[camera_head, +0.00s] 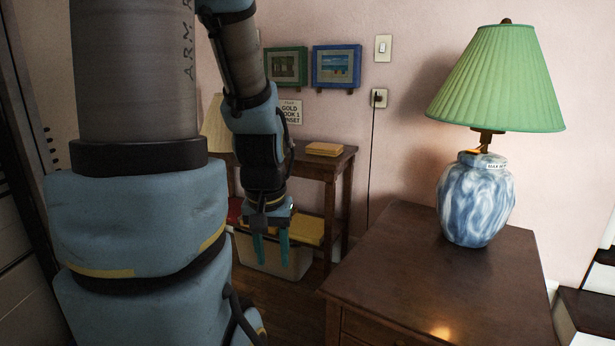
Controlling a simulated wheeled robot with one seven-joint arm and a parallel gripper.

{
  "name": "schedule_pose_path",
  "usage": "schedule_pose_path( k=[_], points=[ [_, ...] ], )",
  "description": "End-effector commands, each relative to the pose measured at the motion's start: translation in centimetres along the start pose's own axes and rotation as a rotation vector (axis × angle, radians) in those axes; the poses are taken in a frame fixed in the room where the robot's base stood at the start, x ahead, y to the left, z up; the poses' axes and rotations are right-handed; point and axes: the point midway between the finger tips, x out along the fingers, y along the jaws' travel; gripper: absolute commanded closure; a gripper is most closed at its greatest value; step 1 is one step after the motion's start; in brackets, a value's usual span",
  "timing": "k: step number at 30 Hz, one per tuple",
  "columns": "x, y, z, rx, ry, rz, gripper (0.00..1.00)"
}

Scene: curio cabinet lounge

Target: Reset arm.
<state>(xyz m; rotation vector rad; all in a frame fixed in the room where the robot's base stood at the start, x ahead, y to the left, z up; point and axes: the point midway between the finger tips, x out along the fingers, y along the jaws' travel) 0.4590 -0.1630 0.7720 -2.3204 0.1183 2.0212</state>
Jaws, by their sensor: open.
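My gripper (271,248) hangs from my blue and grey arm near the middle of the head view, its two teal fingers pointing down. The fingers are apart with nothing between them. It appears in front of a pale bin and a small wooden side table, and touches nothing that I can see. My arm rises on the left and bends at the top edge, where part of it is out of view.
A dark wooden cabinet (420,290) stands at the lower right, bearing a blue marbled lamp (476,205) with a green shade. Behind my gripper are a side table (335,165) with a yellow book (324,149), and a pale bin (285,262). Small framed pictures (336,66) hang on the wall.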

Motion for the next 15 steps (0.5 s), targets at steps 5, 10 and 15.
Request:
schedule_pose_path(
  k=[5,10,15],
  points=[
    [-7.3,0.0,-1.0,0.001,0.001,0.0,0.56],
    [-12.2,0.1,-1.7,0.001,0.001,0.0,0.56],
    [-15.4,0.1,-2.2,0.001,0.001,0.0,0.56]
  ],
)
